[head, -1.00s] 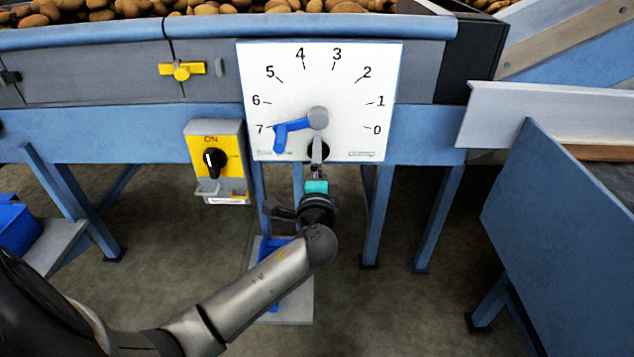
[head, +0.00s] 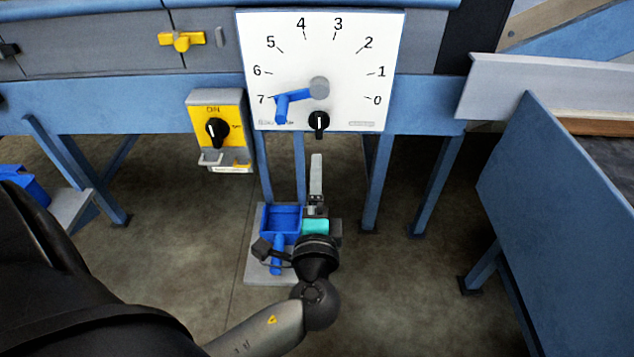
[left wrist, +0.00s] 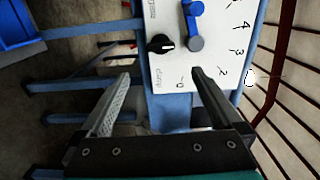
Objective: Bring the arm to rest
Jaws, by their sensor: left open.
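My left gripper (head: 316,180) is below the white dial panel (head: 350,55) in the head view, apart from it. In the left wrist view its two fingers (left wrist: 160,100) are spread wide with nothing between them but the panel further off. The panel carries numbers 0 to 7, a blue lever (head: 292,97) on a grey hub, its arm by the 7, and a black knob (head: 319,123) at its lower edge. The lever also shows in the left wrist view (left wrist: 194,25), as does the knob (left wrist: 160,44). My right gripper is not in view.
A yellow switch box (head: 231,125) with a black knob hangs left of the panel. A blue bin (head: 283,222) stands low behind my left gripper. A blue-sided machine (head: 560,200) stands on the right. Blue frame legs stand under the panel; open floor lies between.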

